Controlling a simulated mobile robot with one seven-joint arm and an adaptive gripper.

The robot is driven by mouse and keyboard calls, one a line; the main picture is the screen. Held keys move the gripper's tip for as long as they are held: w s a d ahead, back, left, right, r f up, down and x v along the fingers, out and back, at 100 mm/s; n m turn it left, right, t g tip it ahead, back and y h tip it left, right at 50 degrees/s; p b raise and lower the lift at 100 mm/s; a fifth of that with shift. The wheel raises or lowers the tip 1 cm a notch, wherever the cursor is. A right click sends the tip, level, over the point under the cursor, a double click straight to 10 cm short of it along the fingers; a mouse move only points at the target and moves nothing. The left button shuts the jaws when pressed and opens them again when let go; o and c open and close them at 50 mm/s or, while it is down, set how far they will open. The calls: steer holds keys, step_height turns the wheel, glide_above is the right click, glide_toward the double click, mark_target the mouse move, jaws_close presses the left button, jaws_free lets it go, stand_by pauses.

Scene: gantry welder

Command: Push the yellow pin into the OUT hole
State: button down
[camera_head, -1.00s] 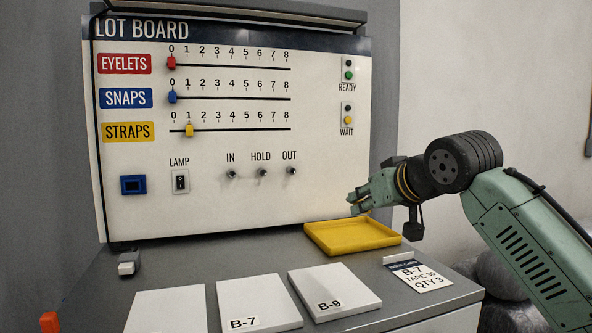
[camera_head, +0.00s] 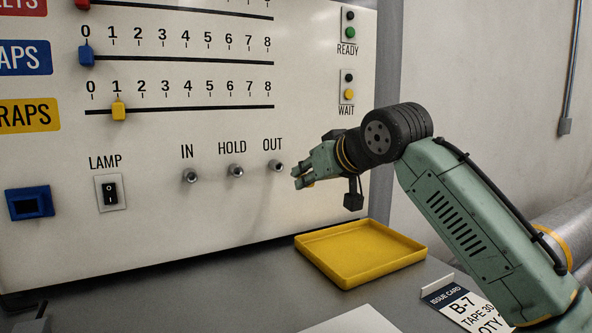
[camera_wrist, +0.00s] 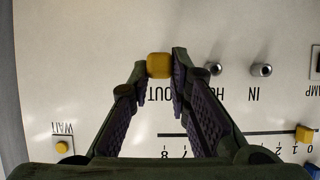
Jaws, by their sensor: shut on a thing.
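My gripper (camera_head: 301,178) is shut on the yellow pin, just right of the OUT hole (camera_head: 276,166) in the head view. In the wrist view my gripper (camera_wrist: 160,68) has the yellow pin (camera_wrist: 159,66) between its fingertips, with the pin's blocky yellow end showing. The OUT lettering, upside down there, is partly covered by the fingers, and the OUT hole is hidden behind the pin. The head view shows a small gap between fingertips and hole. I cannot tell how exactly the pin lines up with it.
The HOLD hole (camera_head: 236,171) and IN hole (camera_head: 191,176) lie left of OUT. The lamp switch (camera_head: 110,193) is further left. A yellow tray (camera_head: 400,262) stands below my gripper, with an issue card (camera_head: 468,305) beside it. The STRAPS slider (camera_head: 118,110) sits at 1.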

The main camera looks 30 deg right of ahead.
steer(key=shift+w+r+p, duration=0.15)
steer(key=shift+w+p, duration=0.15)
steer(key=shift+w, duration=0.65)
steer(key=shift+w+d+p, duration=0.15)
steer(key=shift+w+p, duration=0.3)
steer(key=shift+w, duration=1.45)
steer(key=shift+w+d+p, duration=0.1)
steer(key=shift+w+p, duration=1.05)
steer(key=shift+w, duration=0.75)
steer(key=c, duration=1.4)
jaws_free()
steer(key=v, duration=1.2)
